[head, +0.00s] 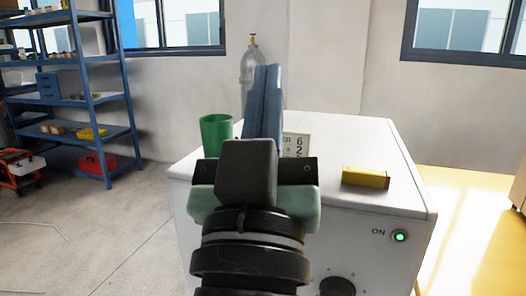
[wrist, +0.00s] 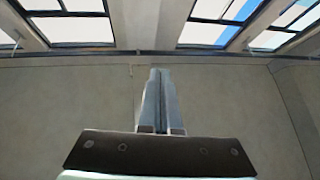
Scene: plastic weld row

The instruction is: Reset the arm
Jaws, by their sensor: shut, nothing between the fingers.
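My gripper (head: 267,70) is raised in front of the white machine in the head view, with its two blue-grey fingers pointing up. The fingers lie side by side, shut and empty. In the wrist view my gripper (wrist: 160,75) also shows its fingers together, against a bare grey wall and high windows. My arm hides part of the machine's top and front.
The white machine (head: 405,165) carries a green cup (head: 216,134), a yellow-and-red box (head: 365,178) and a partly hidden number sign (head: 297,144). A gas cylinder (head: 252,62) stands behind. Blue shelves (head: 72,61) stand at left; the floor (head: 95,215) before them is largely clear.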

